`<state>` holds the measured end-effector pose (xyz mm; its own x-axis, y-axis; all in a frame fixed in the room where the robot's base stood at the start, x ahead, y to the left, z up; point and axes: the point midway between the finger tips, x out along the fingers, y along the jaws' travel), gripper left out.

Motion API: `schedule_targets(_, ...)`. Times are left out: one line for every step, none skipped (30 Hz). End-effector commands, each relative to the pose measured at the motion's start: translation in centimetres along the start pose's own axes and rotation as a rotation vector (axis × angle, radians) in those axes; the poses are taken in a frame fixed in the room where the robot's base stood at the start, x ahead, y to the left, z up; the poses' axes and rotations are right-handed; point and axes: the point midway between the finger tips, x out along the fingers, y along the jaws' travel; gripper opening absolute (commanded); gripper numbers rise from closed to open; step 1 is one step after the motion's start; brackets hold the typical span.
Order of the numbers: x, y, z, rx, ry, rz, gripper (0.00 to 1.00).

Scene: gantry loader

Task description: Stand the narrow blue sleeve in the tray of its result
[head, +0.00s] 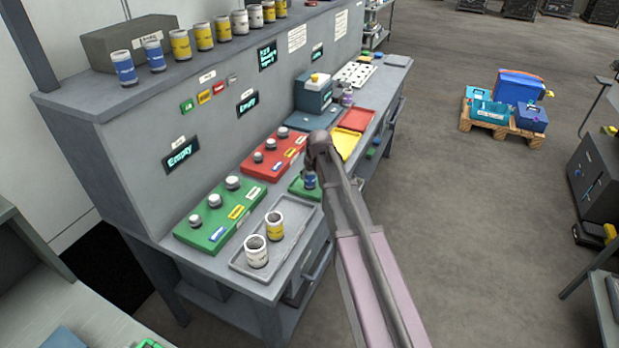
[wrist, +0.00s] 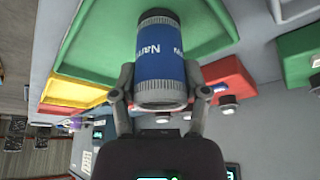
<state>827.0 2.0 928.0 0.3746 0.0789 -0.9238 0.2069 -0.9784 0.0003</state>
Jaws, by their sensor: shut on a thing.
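My gripper (wrist: 160,80) is shut on the blue sleeve (wrist: 160,55), one finger on each side. The sleeve has a white label reading "Narrow", partly cut off, and grey end bands. In the head view the sleeve (head: 310,181) hangs below the wrist at the green tray (head: 298,190); my arm hides part of this. In the wrist view the green tray (wrist: 85,45) lies behind the sleeve. I cannot tell whether the sleeve touches the tray floor. The yellow tray (head: 346,143) and red tray (head: 358,119) lie farther along the bench, both without a visible sleeve.
A grey tray (head: 291,262) holds a white sleeve (head: 256,252) and a yellow sleeve (head: 275,225). Green (head: 208,243) and red (head: 262,170) panels with knobs lie along the bench. Several sleeves stand on the upper shelf (head: 140,90). A gauge box (head: 314,95) stands farther back.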

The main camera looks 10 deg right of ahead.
Motion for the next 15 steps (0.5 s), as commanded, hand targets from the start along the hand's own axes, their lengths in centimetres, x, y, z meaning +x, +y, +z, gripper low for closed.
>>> schedule_targets(0.04, 0.01, 0.02, 0.000, 0.000, 0.000, 0.00)
schedule_targets(0.03, 0.02, 0.01, 0.000, 0.000, 0.000, 0.00)
schedule_targets(0.00, 0.02, 0.00, 0.000, 0.000, 0.000, 0.00)
schedule_targets(-0.01, 0.02, 0.00, 0.000, 0.000, 0.000, 0.00)
schedule_targets(-0.02, 0.03, -0.01, 0.000, 0.000, 0.000, 0.00)
schedule_targets(-0.02, 0.03, -0.01, 0.000, 0.000, 0.000, 0.00)
schedule_targets(-0.02, 0.04, -0.01, 0.000, 0.000, 0.000, 0.00)
schedule_targets(-0.02, 0.04, -0.01, 0.000, 0.000, 0.000, 0.00)
schedule_targets(0.00, 0.04, 0.01, 0.000, 0.000, 0.000, 0.00)
schedule_targets(0.05, 0.04, 0.03, 0.000, 0.000, 0.000, 0.00)
schedule_targets(0.12, 0.05, 0.06, 0.000, 0.000, 0.000, 0.00)
schedule_targets(0.23, 0.05, 0.11, 0.000, 0.000, 0.000, 0.00)
schedule_targets(0.31, 0.05, 0.14, 0.001, 0.000, 0.000, 0.00)
schedule_targets(0.37, 0.05, 0.16, 0.001, 0.000, 0.000, 0.00)
schedule_targets(0.28, 0.05, 0.13, 0.001, 0.000, 0.000, 0.68)
